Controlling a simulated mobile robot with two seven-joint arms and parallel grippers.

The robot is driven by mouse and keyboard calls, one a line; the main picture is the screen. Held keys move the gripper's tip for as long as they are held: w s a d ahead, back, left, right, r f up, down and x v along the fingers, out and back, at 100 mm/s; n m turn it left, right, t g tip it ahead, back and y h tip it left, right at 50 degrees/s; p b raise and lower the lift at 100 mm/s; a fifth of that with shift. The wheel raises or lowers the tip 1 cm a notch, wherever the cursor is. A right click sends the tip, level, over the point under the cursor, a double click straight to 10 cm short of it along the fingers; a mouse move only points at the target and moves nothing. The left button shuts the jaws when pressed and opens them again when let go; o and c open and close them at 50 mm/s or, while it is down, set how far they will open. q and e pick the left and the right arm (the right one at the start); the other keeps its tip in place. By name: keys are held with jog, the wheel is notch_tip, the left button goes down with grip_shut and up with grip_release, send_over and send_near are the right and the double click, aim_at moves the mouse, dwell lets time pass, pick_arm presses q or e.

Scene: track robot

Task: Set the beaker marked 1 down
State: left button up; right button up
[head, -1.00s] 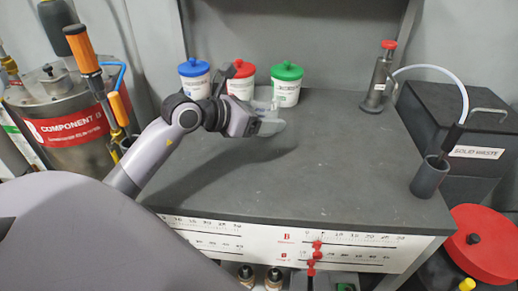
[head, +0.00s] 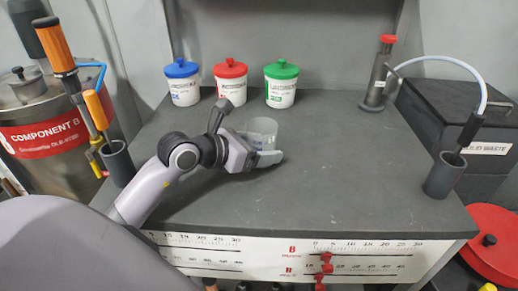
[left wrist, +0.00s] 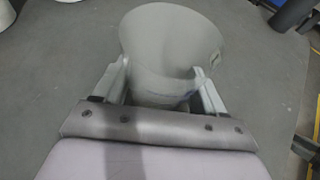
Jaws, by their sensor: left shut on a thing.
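The beaker (head: 262,128) is clear glass and looks upright over the middle-left of the grey bench top. My left gripper (head: 262,154) is shut on it. In the left wrist view the beaker (left wrist: 172,45) stands between the two fingers of the left gripper (left wrist: 165,90), its wide rim toward the top of the picture. A small marking shows on its side, too small to read. I cannot tell whether its base touches the bench. My right gripper is not in view.
Three white tubs with blue (head: 183,88), red (head: 230,85) and green (head: 281,87) lids stand at the back of the bench (head: 350,170). A grey bottle (head: 377,85) with a red cap and a dark cup (head: 444,177) stand at the right. The bench middle is clear.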

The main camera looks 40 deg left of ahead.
pick_arm(q)
jog(key=shift+d, duration=0.1)
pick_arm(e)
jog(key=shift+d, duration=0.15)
pick_arm(q)
jog(key=shift+f, duration=0.15)
jog(key=o, duration=1.1)
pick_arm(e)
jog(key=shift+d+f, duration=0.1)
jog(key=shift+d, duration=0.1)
pick_arm(q)
jog(key=shift+r, duration=0.35)
jog(key=v, duration=1)
jog(key=shift+s, duration=0.15)
jog(key=shift+b+v, duration=0.3)
jog(key=shift+v, duration=0.55)
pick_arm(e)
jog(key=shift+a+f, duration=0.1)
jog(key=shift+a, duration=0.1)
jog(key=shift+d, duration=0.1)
